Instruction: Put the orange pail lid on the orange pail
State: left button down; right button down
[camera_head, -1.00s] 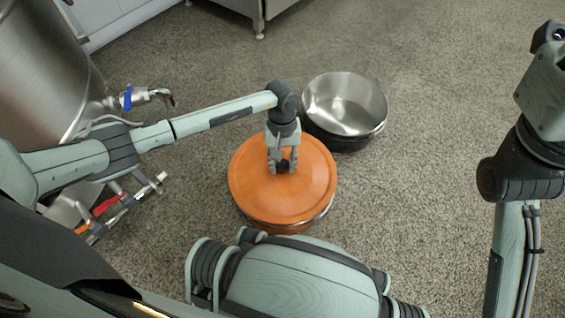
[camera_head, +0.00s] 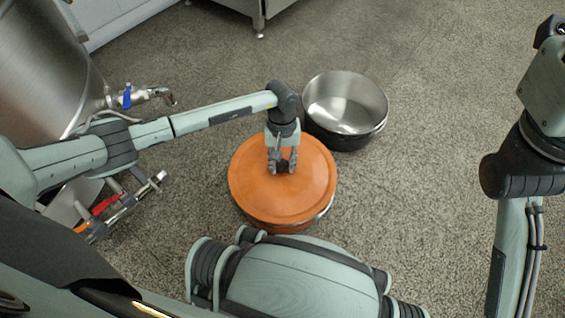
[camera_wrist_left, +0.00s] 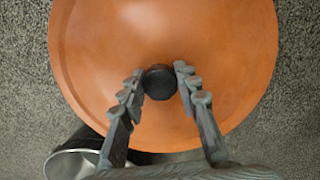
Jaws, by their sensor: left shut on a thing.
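The orange pail lid (camera_head: 258,197) is a wide disc over the orange pail, low in the middle of the head view. It also fills most of the left wrist view (camera_wrist_left: 230,60). The pail (camera_head: 272,229) is mostly hidden under it; a thin strip of side and a metal handle show. I cannot tell whether any gap is left between lid and pail. My left gripper (camera_head: 283,167) points down at the lid's middle. It is shut on the lid's black knob (camera_wrist_left: 160,82), one finger on each side. My right gripper is out of view.
An open steel pot (camera_head: 345,100) stands on the floor just behind and right of the pail. A large steel vessel (camera_head: 45,65) with a blue-handled tap is at the left, with red and orange handles below. The speckled floor to the right is clear.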

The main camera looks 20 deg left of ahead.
pick_arm(q)
jog(key=shift+f, duration=0.65)
jog(key=c, duration=1)
grip_release()
jog(key=shift+c, duration=0.2)
notch_tip(320, 180, up, 12)
jog(key=w, duration=0.1)
jog(key=shift+w+a, duration=0.15)
jog(key=shift+a, duration=0.1)
